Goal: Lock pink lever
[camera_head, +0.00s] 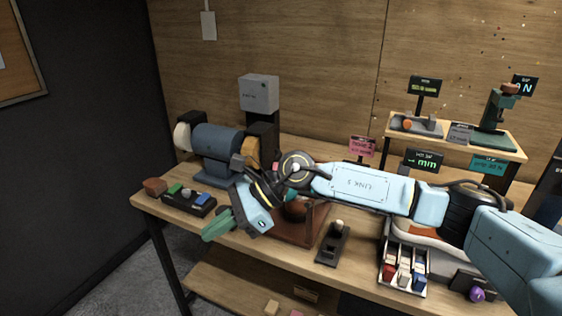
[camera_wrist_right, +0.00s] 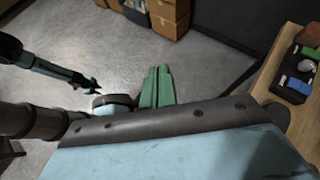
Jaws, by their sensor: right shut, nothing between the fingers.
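My right gripper (camera_head: 217,229) has green fingers and is shut and empty, in front of the bench's front edge at the left. In the right wrist view its green fingers (camera_wrist_right: 157,88) lie side by side over the grey floor. No pink lever can be made out for sure. A pink sign (camera_head: 362,147) stands at the back of the bench behind my right arm, which covers much of the middle. A small pink bit (camera_head: 276,167) shows beside the arm. What seems to be my left gripper (camera_wrist_right: 90,84) is small and dark in the wrist view, away from the bench.
A blue grinder-like machine (camera_head: 217,150) and a switch box (camera_head: 188,202) with green and blue buttons stand at the left of the wooden bench (camera_head: 280,253). A brown block (camera_head: 302,228) lies under my arm. A small black lever device (camera_head: 333,243) and a tray (camera_head: 404,268) stand to the right.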

